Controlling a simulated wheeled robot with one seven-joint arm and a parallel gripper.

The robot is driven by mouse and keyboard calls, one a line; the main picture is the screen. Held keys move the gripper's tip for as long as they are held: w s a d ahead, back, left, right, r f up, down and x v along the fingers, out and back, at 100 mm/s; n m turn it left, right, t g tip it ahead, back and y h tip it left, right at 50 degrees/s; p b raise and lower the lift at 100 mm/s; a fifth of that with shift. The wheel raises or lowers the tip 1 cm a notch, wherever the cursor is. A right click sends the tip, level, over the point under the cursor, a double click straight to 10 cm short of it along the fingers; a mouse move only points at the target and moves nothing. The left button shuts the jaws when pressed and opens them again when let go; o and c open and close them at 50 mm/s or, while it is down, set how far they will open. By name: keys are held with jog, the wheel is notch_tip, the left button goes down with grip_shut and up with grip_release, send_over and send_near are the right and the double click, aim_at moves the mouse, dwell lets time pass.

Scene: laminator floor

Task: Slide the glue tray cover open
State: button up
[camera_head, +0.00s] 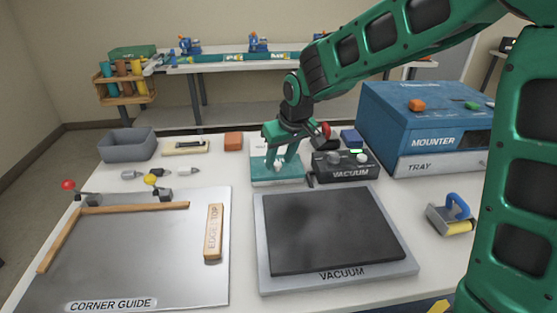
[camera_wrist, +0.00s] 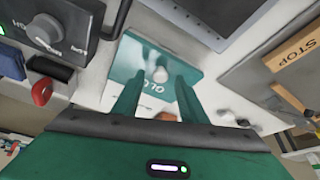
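The glue tray (camera_head: 290,181) is a teal box on the table, left of the vacuum control box. In the wrist view its teal cover (camera_wrist: 190,66) has a white round knob (camera_wrist: 160,74) and partly hidden white lettering. My gripper (camera_head: 280,160) is directly over the tray, pointing down. In the wrist view my gripper (camera_wrist: 158,82) is open, with one finger on each side of the knob in the picture. I cannot tell whether the fingers touch the knob or cover. The fingers and wrist hide part of the tray in the head view.
The vacuum control box (camera_head: 346,167) stands close right of the tray, with the blue mounter (camera_head: 425,125) beyond. The dark vacuum plate (camera_head: 335,232) lies in front. A corner guide board (camera_head: 150,250) is at left. An orange block (camera_head: 233,142) and grey bin (camera_head: 128,145) stand behind.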

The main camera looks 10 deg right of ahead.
jog(key=shift+w+a+f, duration=0.1)
jog(key=shift+f, duration=0.25)
jog(key=shift+c, duration=0.3)
